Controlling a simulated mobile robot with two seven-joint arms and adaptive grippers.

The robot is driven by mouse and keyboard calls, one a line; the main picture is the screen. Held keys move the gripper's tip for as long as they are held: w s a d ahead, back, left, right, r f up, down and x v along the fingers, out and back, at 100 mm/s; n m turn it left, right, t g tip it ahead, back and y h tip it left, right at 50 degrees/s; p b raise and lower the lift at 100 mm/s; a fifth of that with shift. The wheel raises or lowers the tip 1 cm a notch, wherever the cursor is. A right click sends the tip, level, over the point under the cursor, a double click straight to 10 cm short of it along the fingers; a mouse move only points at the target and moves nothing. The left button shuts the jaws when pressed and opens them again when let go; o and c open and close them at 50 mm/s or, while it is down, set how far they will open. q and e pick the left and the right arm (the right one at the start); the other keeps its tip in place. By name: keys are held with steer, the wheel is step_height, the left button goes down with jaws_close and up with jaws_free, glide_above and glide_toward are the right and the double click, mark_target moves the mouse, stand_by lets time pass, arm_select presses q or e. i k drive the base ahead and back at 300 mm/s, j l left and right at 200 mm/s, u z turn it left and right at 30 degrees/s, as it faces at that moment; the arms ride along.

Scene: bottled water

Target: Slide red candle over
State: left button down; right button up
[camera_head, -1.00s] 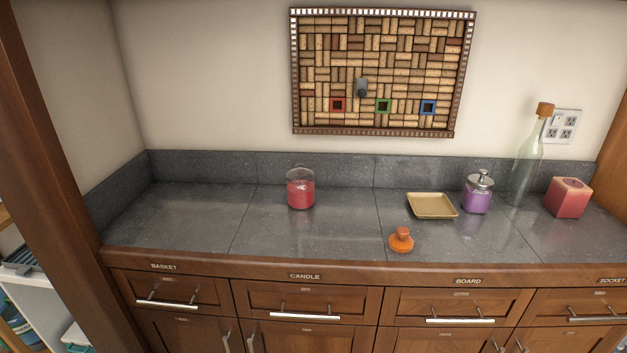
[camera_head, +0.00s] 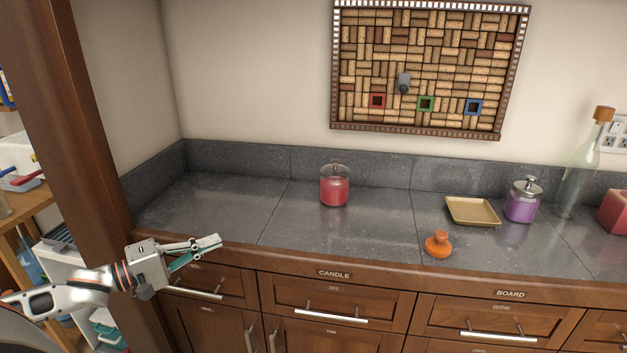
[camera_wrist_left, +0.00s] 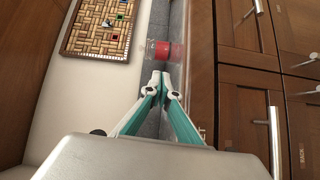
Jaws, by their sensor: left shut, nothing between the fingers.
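The red candle (camera_head: 334,187) is in a clear glass jar and stands upright on the grey stone counter (camera_head: 215,215), left of the picture's middle in the head view. It also shows in the left wrist view (camera_wrist_left: 160,50), just beyond the fingertips and apart from them. My left gripper (camera_head: 218,243) is shut and empty at the counter's front edge, to the left of and nearer than the candle. In the left wrist view its two fingertips (camera_wrist_left: 161,76) meet. My right gripper is not in view.
An orange stopper-like object (camera_head: 438,245) stands near the front edge. A tan tray (camera_head: 472,211), a purple jar (camera_head: 523,201), a glass bottle (camera_head: 582,165) and a pinkish-red block (camera_head: 615,212) stand to the right. A cork board (camera_head: 425,70) hangs behind. Counter beside the red candle is clear.

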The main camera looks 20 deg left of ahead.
mark_target(331, 193)
steer(key=i, duration=0.95)
